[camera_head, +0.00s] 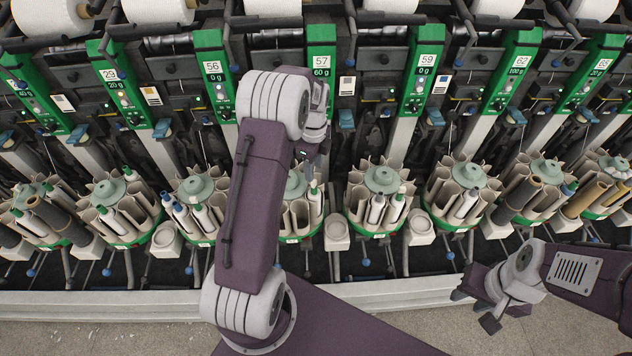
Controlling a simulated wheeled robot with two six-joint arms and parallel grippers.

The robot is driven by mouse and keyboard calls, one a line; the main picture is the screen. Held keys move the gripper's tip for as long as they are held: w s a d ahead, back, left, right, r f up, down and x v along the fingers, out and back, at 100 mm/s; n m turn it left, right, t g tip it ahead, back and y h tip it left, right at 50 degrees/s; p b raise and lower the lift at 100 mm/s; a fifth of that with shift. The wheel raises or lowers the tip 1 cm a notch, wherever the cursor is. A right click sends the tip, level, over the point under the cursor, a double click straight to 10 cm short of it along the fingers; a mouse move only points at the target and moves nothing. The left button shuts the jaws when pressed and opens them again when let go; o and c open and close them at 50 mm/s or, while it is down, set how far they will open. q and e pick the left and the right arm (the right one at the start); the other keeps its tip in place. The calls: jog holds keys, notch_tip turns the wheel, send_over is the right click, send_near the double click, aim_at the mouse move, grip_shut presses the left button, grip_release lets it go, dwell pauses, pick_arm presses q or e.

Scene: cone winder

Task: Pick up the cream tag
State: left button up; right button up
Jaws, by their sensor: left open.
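Several small pale cards hang on the front of the machine. One is a whitish card with a dark mark (347,85) right of unit 57, and a similar card (441,84) is right of unit 59. Another card (151,95) with a yellowish top is left of unit 56, and a paler one (63,103) is further left. I cannot tell which is the cream tag. My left gripper (312,167) is open, pointing down above a bobbin magazine, below and left of the card by unit 57. My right gripper (474,308) is low at right, over the floor edge, away from the cards.
Round bobbin magazines (382,180) with green bases stand in a row across the machine. Green numbered panels (215,70) rise behind them, with white yarn cones (155,8) on top. A pale ledge (390,294) runs along the front. Grey floor (400,325) is in front.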

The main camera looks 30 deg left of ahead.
aim_at(314, 183)
pick_arm(q)
jog(key=f, duration=0.3)
jog(key=f+p, duration=0.1)
jog(key=f, duration=0.1)
jog(key=shift+s, duration=0.25)
jog(key=shift+w+d+f, duration=0.1)
jog(key=shift+w+f, duration=0.05)
jog(key=shift+f, duration=0.1)
jog(key=c, duration=0.9)
